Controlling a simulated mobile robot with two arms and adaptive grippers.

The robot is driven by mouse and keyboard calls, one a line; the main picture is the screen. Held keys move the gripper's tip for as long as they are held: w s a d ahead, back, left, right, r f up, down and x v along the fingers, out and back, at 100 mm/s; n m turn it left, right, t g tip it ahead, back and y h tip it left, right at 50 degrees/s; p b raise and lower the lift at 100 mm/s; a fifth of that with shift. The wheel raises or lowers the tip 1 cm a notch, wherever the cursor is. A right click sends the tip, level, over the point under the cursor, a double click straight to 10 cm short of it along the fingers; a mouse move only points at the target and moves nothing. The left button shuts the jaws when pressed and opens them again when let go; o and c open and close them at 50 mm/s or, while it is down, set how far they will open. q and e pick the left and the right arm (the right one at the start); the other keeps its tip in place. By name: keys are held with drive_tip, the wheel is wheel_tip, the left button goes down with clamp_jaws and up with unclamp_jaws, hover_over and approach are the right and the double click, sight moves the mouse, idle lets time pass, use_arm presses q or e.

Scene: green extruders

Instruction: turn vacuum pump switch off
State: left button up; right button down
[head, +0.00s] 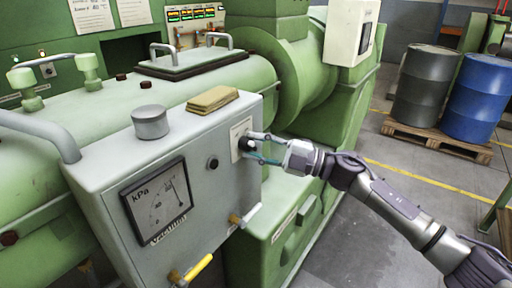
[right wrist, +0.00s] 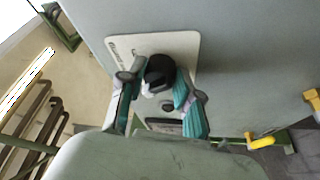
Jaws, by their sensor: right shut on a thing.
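The vacuum pump switch is a black knob (head: 244,143) on a pale label plate (head: 235,135), on the right side of the grey box's front. My right gripper (head: 262,150) reaches it from the right. In the right wrist view, the black knob (right wrist: 160,72) sits between the tips of my right gripper (right wrist: 155,90), which is shut on it. The fingers have teal pads. Part of the knob is hidden by the fingers, and its pointer position cannot be read. My left gripper is not in view.
The grey box (head: 110,180) carries a kPa gauge (head: 156,203), a small black knob (head: 213,163) and a yellow-handled valve (head: 197,268). Green machinery (head: 200,90) stands behind. A black drum (head: 424,88) and blue drum (head: 474,98) stand on a pallet at right.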

drive_tip(key=shift+n, duration=0.5)
drive_tip(key=c, duration=0.8)
unclamp_jaws()
drive_tip(key=v, duration=1.2)
drive_tip(key=shift+d+r, duration=0.1)
drive_tip(key=shift+r, duration=0.15)
